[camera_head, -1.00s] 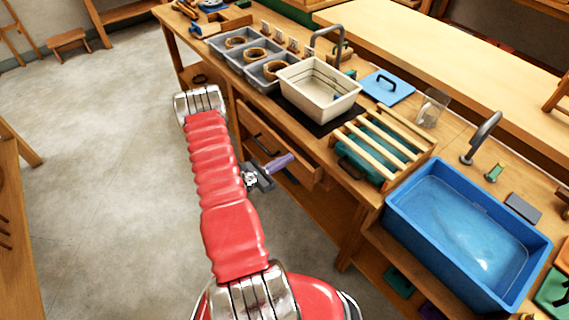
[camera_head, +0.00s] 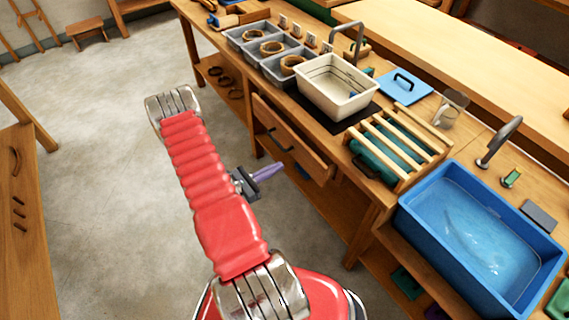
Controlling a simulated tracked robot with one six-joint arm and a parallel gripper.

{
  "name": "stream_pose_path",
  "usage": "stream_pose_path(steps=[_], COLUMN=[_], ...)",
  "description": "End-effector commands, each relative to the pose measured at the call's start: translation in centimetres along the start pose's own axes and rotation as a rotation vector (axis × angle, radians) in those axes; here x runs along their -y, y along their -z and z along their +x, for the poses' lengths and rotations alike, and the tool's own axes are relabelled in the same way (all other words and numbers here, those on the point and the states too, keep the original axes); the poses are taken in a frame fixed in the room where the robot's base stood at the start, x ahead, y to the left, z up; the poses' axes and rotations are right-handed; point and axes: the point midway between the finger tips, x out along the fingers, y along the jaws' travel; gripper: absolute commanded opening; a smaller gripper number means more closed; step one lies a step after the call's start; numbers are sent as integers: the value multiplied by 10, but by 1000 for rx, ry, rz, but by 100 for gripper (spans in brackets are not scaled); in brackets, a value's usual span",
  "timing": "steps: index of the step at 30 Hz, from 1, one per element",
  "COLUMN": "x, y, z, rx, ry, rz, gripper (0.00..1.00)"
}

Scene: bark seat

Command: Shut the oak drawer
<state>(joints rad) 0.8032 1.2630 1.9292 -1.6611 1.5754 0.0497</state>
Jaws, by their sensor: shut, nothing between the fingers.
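The oak drawer (camera_head: 307,158) is in the front of the workbench, below the worktop. It has a dark bar handle (camera_head: 281,141) and its front stands out a little from the bench, so it looks partly open. My gripper (camera_head: 270,172) is shut and empty, with its purple fingers pointing right toward the bench. In the picture it lies just below and left of the drawer front and looks clear of it. The gripper's wrist is partly hidden behind my red arm.
The worktop holds grey bins (camera_head: 272,50), a cream basin (camera_head: 337,88), a slatted rack (camera_head: 398,148) and a blue sink tub (camera_head: 478,228). A lower shelf (camera_head: 335,205) runs under the drawer. Open concrete floor (camera_head: 100,110) lies to the left.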

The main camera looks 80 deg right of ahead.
Motion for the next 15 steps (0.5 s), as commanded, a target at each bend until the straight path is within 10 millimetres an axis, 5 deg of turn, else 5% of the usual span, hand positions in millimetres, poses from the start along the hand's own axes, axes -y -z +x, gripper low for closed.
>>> stream_pose_path(steps=[6,15], x=[0,0], y=[0,0], z=[-27,-35], rx=[0,0], ry=[-2,1], rz=[0,0], gripper=[0,0])
